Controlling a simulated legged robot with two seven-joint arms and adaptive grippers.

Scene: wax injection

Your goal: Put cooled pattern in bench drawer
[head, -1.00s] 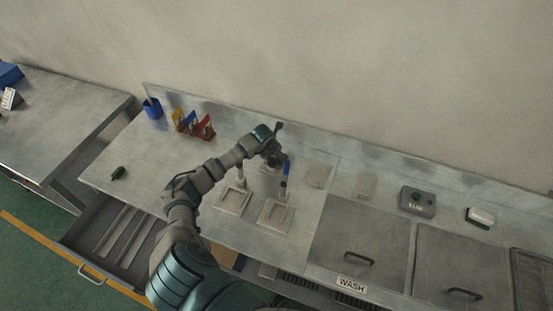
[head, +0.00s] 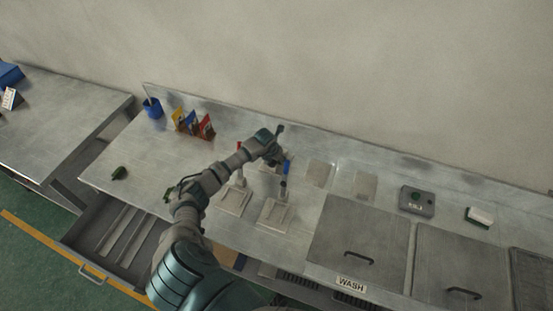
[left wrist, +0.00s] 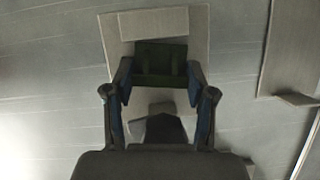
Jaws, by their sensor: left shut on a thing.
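My left gripper (head: 272,160) is over the back middle of the bench, seen from behind its own wrist. In the left wrist view its fingers (left wrist: 160,90) are shut on a dark green block-like pattern (left wrist: 161,62), above a pale square plate (left wrist: 198,30). I cannot tell whether the pattern touches the plate. Another small dark green piece (head: 119,173) lies on the bench's left part. The bench drawer (head: 128,236) at the front left is pulled open, with long dividers inside; my arm hides its right end. My right gripper is not in view.
Two pale square plates with upright handled tools (head: 274,214) stand right of my forearm. A blue cup (head: 152,108) and a rack of coloured cards (head: 194,125) stand at the back left. A grey button box (head: 417,201) is at right. The bench's left part is mostly clear.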

